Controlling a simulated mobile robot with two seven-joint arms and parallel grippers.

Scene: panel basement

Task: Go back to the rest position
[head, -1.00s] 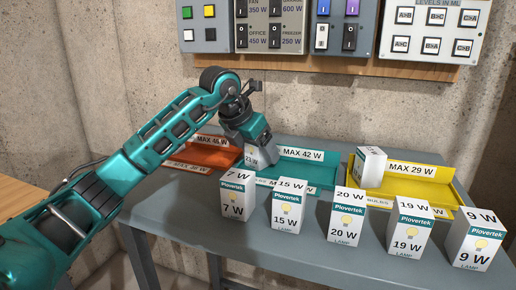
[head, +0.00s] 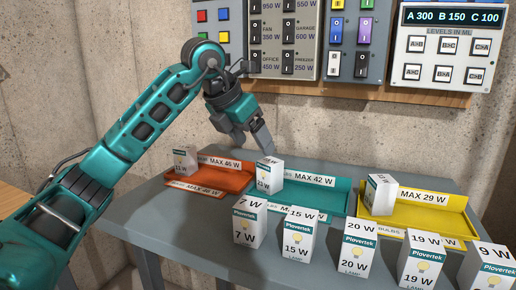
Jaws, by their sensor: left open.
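My left gripper (head: 253,143) is open and empty. It hangs above and behind the teal tray (head: 325,202), with its fingers pointing down. A white lamp box (head: 269,176) stands upright at the left end of that tray, just below the fingertips and apart from them. Another white box (head: 185,159) stands in the orange tray (head: 225,181) at the left. A third box (head: 381,194) stands in the yellow tray (head: 446,206) at the right. My right gripper is not in view.
A front row of Plovertek boxes stands on the grey table (head: 190,228), from the 7 W box (head: 249,224) to the 9 W box (head: 487,269). Switch panels (head: 285,40) and a level display (head: 447,50) hang on the concrete wall behind. The space above the table's left front is clear.

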